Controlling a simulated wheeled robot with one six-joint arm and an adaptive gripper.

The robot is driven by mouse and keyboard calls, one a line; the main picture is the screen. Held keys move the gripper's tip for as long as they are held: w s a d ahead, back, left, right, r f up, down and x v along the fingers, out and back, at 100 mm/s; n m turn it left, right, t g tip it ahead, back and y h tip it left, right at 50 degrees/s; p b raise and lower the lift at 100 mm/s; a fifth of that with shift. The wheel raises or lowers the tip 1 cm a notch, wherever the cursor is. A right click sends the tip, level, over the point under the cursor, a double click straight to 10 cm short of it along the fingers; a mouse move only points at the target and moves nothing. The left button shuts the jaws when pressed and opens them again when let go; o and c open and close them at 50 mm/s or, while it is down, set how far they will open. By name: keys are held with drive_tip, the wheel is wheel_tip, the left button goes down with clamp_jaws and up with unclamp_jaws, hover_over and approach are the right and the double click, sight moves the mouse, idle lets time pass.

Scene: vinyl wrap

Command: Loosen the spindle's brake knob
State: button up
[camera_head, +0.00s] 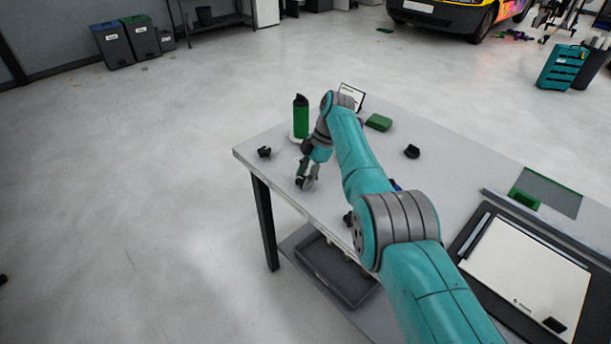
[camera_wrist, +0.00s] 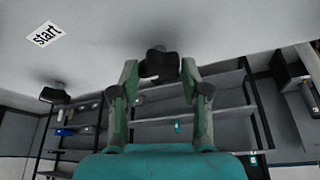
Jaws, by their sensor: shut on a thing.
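My gripper (camera_head: 307,181) is low over the near-left part of the table (camera_head: 250,148). In the wrist view my gripper (camera_wrist: 160,74) has its two green fingers closed on the sides of a black lobed knob (camera_wrist: 160,62). The knob has a short dark part behind it, against a pale grey surface. In the head view the held knob is too small and covered to make out. A green roll with a black top (camera_head: 300,117) stands upright on a pale round base beyond my gripper. Which piece is the spindle, I cannot tell.
Another black knob-like piece (camera_head: 264,152) sits left of my gripper, and a dark one (camera_head: 411,151) sits right of my arm. A green block (camera_head: 379,122) and a small white sign (camera_head: 352,95) are at the back.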

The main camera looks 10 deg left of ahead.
drive_tip(key=o, duration=1.1)
drive_tip(key=shift+o, duration=0.2)
drive_tip(key=v, duration=1.2)
